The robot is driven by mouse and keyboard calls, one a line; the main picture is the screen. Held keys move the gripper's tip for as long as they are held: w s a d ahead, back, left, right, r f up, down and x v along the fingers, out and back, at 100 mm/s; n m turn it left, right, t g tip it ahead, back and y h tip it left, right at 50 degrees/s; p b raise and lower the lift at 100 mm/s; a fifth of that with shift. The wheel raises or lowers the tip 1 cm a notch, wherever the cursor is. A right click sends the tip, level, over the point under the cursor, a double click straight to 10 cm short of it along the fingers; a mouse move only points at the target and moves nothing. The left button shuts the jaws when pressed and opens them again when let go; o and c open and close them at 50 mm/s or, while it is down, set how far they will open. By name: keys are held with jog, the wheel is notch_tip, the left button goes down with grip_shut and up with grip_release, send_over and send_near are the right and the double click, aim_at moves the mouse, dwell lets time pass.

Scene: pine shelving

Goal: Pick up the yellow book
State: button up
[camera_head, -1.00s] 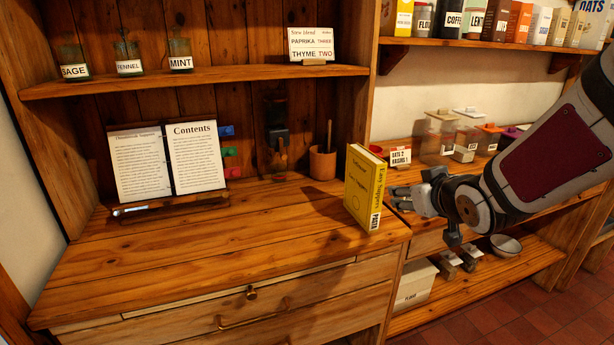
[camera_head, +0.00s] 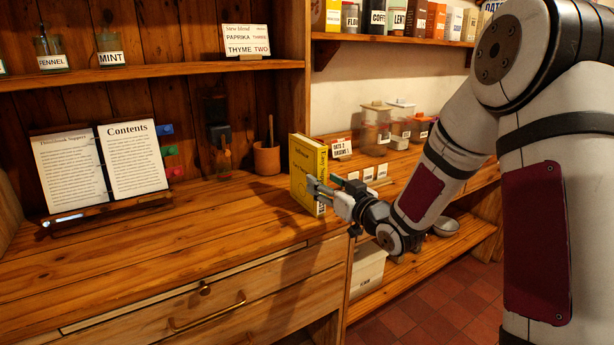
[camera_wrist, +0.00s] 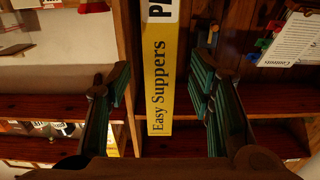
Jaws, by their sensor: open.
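The yellow book (camera_head: 301,167) stands upright near the right end of the wooden counter, its front cover facing left of the camera. In the wrist view its yellow spine (camera_wrist: 159,82), lettered "Easy Suppers", lies between the two green-padded fingers. My gripper (camera_head: 322,190) is open at the book's right front side, and its fingers overlap the book's lower part in the head view. In the wrist view the fingers show gaps on both sides of the spine. My gripper hides part of the book's lower spine.
An open recipe book on a stand (camera_head: 108,215) sits at the counter's left. A mortar-like cup (camera_head: 266,159) stands behind the book. A shelf with containers (camera_head: 377,127) lies to the right. The counter's middle is clear.

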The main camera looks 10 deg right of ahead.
jog(key=x, duration=0.7)
jog(key=shift+w+f, duration=0.2)
jog(key=shift+a, duration=0.1)
grip_shut()
